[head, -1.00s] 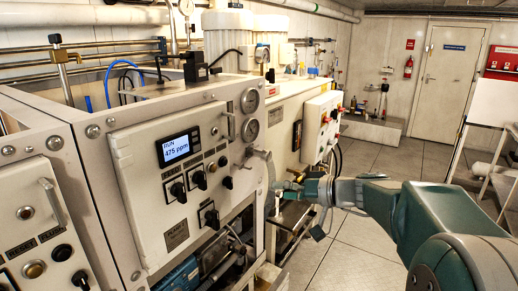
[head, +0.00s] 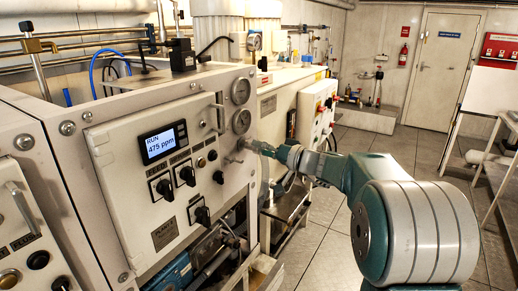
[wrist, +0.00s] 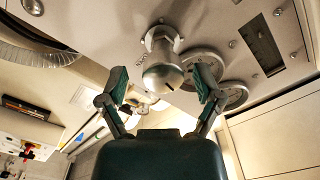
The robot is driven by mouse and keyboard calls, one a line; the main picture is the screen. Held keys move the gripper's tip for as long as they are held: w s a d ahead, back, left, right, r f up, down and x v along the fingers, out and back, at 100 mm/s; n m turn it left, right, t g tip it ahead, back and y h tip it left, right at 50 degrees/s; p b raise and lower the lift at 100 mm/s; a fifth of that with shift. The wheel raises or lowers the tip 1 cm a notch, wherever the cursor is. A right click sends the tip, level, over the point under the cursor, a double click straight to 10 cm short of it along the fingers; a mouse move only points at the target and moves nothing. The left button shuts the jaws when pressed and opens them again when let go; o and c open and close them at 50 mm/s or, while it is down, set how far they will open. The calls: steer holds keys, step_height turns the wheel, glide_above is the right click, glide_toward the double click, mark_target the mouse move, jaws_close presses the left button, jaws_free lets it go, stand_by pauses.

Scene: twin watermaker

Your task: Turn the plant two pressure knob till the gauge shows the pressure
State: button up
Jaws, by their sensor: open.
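The metal pressure knob (wrist: 160,78) stands out from the panel on a short stem in the wrist view. A dark slot shows on its rounded end. My gripper (wrist: 161,85) is open, with one green-padded finger on each side of the knob. Gaps show between the fingers and the knob. In the head view my gripper (head: 255,148) is at the right edge of the plant panel (head: 110,185), just below two round gauges, the upper gauge (head: 240,91) and the lower gauge (head: 241,121). Their readings are too small to tell.
The panel screen (head: 163,142) shows RUN and 475 ppm. Several black switches, including one switch (head: 187,175), sit below it. A white control box (head: 318,108) is behind my gripper. Open floor (head: 325,225) lies to the right.

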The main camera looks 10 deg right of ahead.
steer(key=shift+w+a, duration=0.3)
steer(key=shift+a, duration=0.05)
steer(key=shift+a, duration=0.1)
steer(key=c, duration=1.1)
steer(key=shift+c, duration=0.2)
steer(key=shift+m, duration=0.3)
steer(key=m, duration=0.5)
steer(key=shift+f, duration=0.1)
steer(key=m, duration=0.6)
steer(key=shift+f, duration=0.15)
steer(key=shift+m, duration=0.3)
